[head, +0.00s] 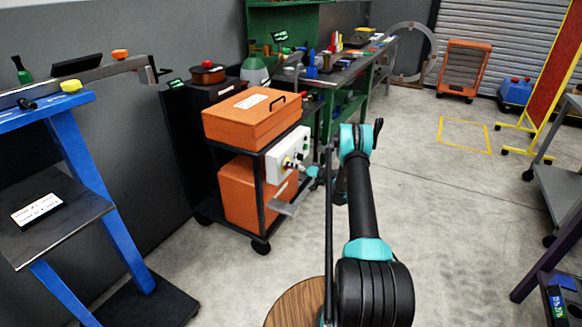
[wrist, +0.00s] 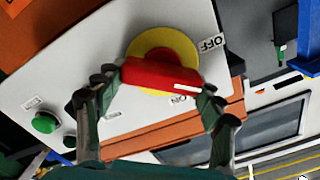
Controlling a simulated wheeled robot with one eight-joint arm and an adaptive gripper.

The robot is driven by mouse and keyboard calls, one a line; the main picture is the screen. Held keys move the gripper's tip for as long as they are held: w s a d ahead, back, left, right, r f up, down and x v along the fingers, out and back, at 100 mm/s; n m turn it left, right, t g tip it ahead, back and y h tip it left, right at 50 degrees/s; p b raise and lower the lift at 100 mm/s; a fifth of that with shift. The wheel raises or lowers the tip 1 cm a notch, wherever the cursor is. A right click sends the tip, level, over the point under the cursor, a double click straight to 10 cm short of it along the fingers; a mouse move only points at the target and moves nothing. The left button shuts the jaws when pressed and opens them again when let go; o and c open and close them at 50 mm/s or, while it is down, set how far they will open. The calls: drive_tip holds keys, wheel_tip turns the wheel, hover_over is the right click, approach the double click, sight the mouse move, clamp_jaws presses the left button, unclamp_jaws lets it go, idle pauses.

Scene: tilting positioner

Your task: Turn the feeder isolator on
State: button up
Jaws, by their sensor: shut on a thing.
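The feeder isolator is a red handle (wrist: 160,77) on a yellow disc (wrist: 163,48), set in a pale panel (wrist: 85,65). A white mark lies along the handle's right end. In the wrist view an OFF label (wrist: 212,43) is beyond the disc at upper right, and a partly hidden label (wrist: 181,99), probably ON, is just below the handle. My gripper (wrist: 160,88) is shut on the handle, one finger at each end. In the head view the panel (head: 298,143) faces right on a dark cart; my gripper (head: 309,172) is at it, small and partly hidden.
A green button (wrist: 44,123) is on the panel near my left finger. The cart (head: 262,190) carries an orange case (head: 252,117) above and an orange box below. A blue-legged stand (head: 75,150) is at left. The floor (head: 450,220) right of my arm is clear.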

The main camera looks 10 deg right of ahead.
drive_tip(key=m, duration=0.5)
drive_tip(key=shift+w+d+f+m, duration=0.1)
drive_tip(key=shift+d+f+m, duration=0.1)
drive_tip(key=shift+m, duration=0.2)
drive_tip(key=shift+f+m, duration=0.15)
drive_tip(key=shift+m, duration=2.05)
drive_tip(key=o, duration=1.2)
drive_tip(key=shift+c, duration=0.2)
drive_tip(key=v, duration=1.2)
